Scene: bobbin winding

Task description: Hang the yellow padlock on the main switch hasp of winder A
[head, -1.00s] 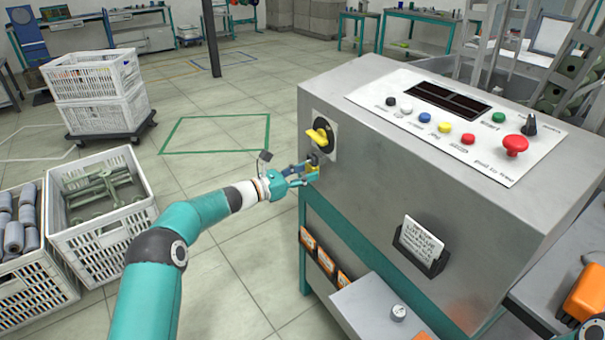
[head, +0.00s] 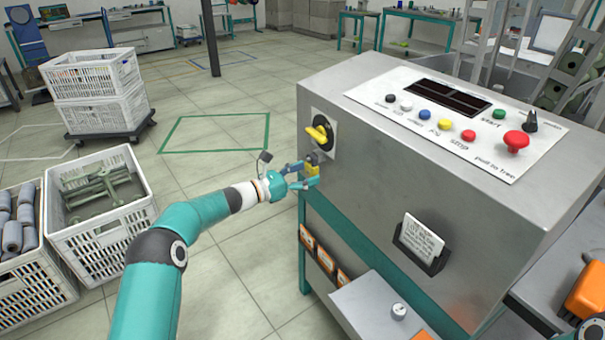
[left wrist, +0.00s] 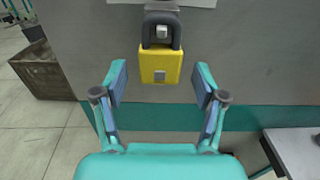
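The yellow padlock (left wrist: 160,64) hangs upright at the main switch hasp in the left wrist view, its dark shackle (left wrist: 162,32) around a small grey metal piece. In the head view the padlock (head: 312,171) shows just below the yellow-handled main switch (head: 318,135) on the cabinet (head: 400,190) of the winder. My left gripper (head: 308,175) is at the padlock. In the left wrist view its fingers (left wrist: 160,88) are spread wide, with gaps on both sides of the padlock; they do not touch it. My right gripper is in neither view.
A control panel (head: 430,150) with coloured buttons lies on top of the cabinet. A grey shelf (head: 375,305) juts out low at its front. White crates (head: 95,205) stand on the floor at left. The floor left of the cabinet has free room.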

